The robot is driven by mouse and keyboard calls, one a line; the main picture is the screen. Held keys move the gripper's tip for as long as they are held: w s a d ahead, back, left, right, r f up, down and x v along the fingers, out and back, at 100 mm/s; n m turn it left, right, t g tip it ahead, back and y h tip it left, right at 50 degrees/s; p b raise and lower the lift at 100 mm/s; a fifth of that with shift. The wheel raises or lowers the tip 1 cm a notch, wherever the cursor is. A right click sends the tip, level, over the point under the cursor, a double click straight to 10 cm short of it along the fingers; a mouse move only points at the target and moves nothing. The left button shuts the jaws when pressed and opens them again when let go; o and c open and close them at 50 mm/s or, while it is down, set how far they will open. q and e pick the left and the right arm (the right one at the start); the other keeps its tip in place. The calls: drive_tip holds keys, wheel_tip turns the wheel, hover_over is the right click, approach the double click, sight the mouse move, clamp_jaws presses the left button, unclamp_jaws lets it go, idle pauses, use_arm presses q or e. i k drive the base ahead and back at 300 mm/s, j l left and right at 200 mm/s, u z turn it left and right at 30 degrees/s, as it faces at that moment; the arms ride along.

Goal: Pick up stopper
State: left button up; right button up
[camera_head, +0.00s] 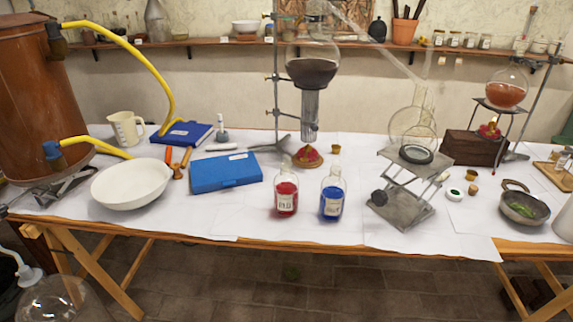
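Several small brown cork-like pieces that look like stoppers are on the white-covered table. One cork (335,149) stands behind the red and blue bottles. Two more sit at the right, a rear cork (471,174) and a front cork (473,190), near a small white dish with green content (454,194). I cannot tell which one is the task's stopper. Neither of my grippers is in view.
A red bottle (286,194) and a blue bottle (332,195) stand near the table's front edge. A metal lab jack (402,202) bears a glass flask (415,130). A pan (523,207) is at the right, a white bowl (131,184) and blue case (225,173) at the left.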

sight(285, 159)
drive_tip(key=i+j, duration=0.4)
drive_tip(key=j, duration=0.15)
drive_tip(key=i+j, duration=0.45)
drive_tip(key=j, duration=0.15)
drive_tip(key=z, duration=0.05)
